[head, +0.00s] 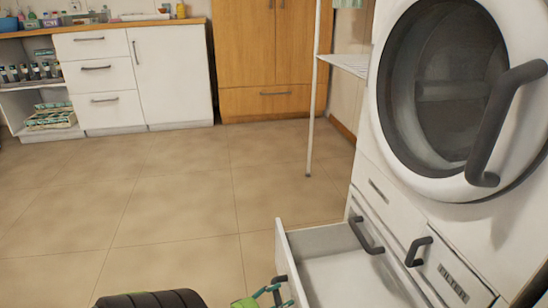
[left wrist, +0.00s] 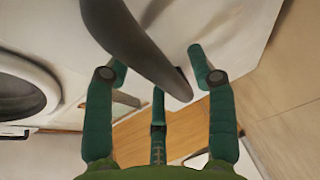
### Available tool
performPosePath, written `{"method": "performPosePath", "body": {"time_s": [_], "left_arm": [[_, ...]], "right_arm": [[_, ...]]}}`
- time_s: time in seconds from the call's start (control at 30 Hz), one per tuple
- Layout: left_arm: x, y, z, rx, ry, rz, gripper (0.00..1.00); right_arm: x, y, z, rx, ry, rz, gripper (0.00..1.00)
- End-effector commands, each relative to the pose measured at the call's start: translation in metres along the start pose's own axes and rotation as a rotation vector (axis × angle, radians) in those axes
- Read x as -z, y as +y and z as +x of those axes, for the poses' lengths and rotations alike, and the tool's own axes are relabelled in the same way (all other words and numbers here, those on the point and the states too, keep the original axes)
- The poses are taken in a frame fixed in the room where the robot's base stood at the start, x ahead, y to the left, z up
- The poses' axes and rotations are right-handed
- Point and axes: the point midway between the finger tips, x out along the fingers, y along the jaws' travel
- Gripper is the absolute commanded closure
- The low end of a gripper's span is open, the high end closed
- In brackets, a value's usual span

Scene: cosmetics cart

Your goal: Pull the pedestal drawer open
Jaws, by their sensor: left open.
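The white pedestal drawer (head: 345,275) stands pulled out below the washing machine in the head view, and its bare inside shows. Its front panel (head: 289,262) faces left, with part of a dark handle (head: 281,290) at the bottom edge. My left gripper (head: 268,290), with green fingers, is open beside that handle, mostly cut off by the frame. In the left wrist view, my left gripper (left wrist: 157,75) has its fingers spread around a dark curved handle (left wrist: 140,45). Contact with it cannot be told. My right gripper is not in view.
The washing machine (head: 515,165) has a closed round door with a dark handle (head: 490,125). More dark handles (head: 366,236) sit on the front below. A thin post (head: 313,100) stands behind. White cabinets (head: 172,75) and a wooden wardrobe (head: 265,50) line the back. Floor (head: 170,190) at left is clear.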

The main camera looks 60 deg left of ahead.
Motion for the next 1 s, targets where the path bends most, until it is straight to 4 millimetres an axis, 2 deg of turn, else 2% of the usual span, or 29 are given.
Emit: {"method": "performPosePath", "body": {"time_s": [0.17,0.6,0.8,1.0], "left_arm": [[0.000,-0.002,-0.017,0.005,0.000,0.000,0.44],[0.000,-0.001,-0.103,0.004,0.000,0.000,0.44],[0.000,0.000,-0.119,0.000,0.000,0.000,0.44],[0.000,0.000,-0.120,-0.001,0.001,0.000,0.44]], "right_arm": [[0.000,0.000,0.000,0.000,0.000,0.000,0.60],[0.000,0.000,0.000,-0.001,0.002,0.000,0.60],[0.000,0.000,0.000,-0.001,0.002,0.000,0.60],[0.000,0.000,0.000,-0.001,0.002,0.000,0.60]]}}
